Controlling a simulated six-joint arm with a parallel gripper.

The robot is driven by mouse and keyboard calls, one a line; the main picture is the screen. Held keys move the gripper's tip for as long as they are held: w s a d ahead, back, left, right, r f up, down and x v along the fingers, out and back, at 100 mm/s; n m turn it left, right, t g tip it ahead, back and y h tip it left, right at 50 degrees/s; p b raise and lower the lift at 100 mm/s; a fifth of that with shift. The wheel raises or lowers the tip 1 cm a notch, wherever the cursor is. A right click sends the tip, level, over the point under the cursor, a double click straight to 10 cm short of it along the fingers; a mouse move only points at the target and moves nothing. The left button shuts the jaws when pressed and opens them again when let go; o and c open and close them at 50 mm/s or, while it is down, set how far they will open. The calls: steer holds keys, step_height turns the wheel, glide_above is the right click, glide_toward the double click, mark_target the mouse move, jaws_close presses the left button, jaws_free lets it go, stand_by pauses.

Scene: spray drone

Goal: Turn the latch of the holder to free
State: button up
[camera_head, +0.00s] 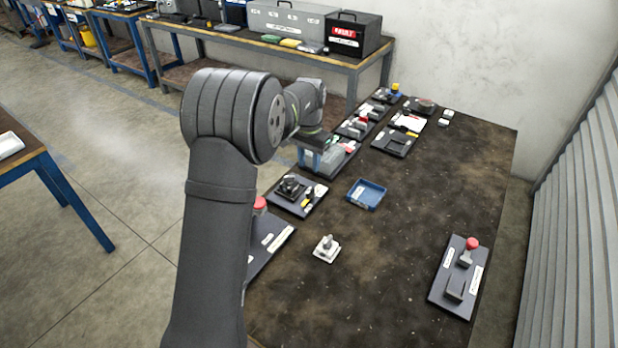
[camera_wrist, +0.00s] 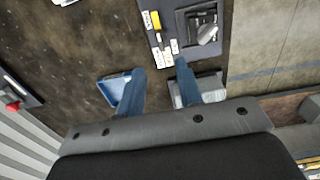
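A dark board (camera_head: 281,203) near the left edge of the workbench carries a black holder (camera_head: 290,186) and a small yellow piece (camera_head: 308,197), which may be the latch. In the wrist view the black holder (camera_wrist: 201,26) holds a grey part, and the yellow piece (camera_wrist: 155,20) stands beside white labels. My gripper (camera_head: 310,160) is above the bench, beyond this board in the head view. In the wrist view its two blue fingers (camera_wrist: 158,66) are apart with nothing held between them. The board lies past the fingertips, and I see no contact. Which way the latch is turned is too small to tell.
A blue tray (camera_head: 367,204) lies right of the board. A grey box (camera_wrist: 210,88) is by the right finger. A board with a red knob (camera_head: 472,243) is at the right.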

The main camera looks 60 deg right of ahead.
step_height(320, 180, up, 6)
glide_above(309, 191)
steer(key=shift+f, duration=0.2)
step_height(309, 191, down, 17)
steer(key=shift+f, duration=0.1)
stand_by(0.7)
